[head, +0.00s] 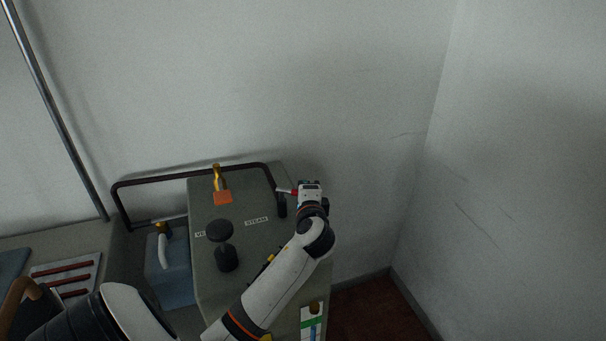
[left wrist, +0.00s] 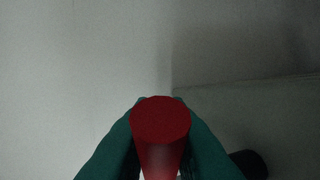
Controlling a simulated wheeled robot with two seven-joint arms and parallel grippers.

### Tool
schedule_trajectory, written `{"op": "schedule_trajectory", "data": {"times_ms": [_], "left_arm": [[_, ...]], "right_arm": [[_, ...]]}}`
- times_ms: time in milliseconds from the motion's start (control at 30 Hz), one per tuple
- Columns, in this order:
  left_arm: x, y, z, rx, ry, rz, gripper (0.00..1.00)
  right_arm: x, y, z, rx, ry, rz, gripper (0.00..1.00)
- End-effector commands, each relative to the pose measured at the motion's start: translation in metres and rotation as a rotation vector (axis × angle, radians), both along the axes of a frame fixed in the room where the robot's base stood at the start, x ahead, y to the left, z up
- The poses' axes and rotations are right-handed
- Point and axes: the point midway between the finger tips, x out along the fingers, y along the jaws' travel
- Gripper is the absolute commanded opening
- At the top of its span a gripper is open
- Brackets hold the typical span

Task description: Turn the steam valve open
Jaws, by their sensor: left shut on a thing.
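The grey-green machine top carries a white label reading STEAM (head: 256,221). A dark upright post (head: 282,206) stands to the right of that label, and a red lever handle (head: 287,191) shows near its top, beside my gripper. My left gripper (head: 299,189) is at the handle, at the right rear of the machine top. In the left wrist view, the round red end of the handle (left wrist: 160,122) sits between the two green fingers of the left gripper (left wrist: 160,150), which are shut on it. The gripper hides much of the lever. My right gripper is not in view.
A dark rail (head: 190,175) runs behind. A blue container (head: 168,280) and a tray with red rods (head: 88,263) lie left. Open space lies right, before the wall.

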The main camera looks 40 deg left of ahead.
Motion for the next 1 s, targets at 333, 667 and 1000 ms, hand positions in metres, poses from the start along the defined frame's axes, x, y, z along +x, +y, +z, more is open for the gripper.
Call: {"op": "schedule_trajectory", "data": {"times_ms": [333, 667, 1000], "left_arm": [[-0.016, -0.009, 0.003, 0.001, 0.008, -0.307, 0.0], [-0.025, -0.013, 0.001, 0.0, 0.005, -0.495, 0.0], [-0.028, -0.014, -0.001, -0.001, 0.002, -0.56, 0.0]], "right_arm": [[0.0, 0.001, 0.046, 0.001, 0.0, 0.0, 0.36], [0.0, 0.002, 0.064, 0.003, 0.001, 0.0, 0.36], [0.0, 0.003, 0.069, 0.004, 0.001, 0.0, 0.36]]}}
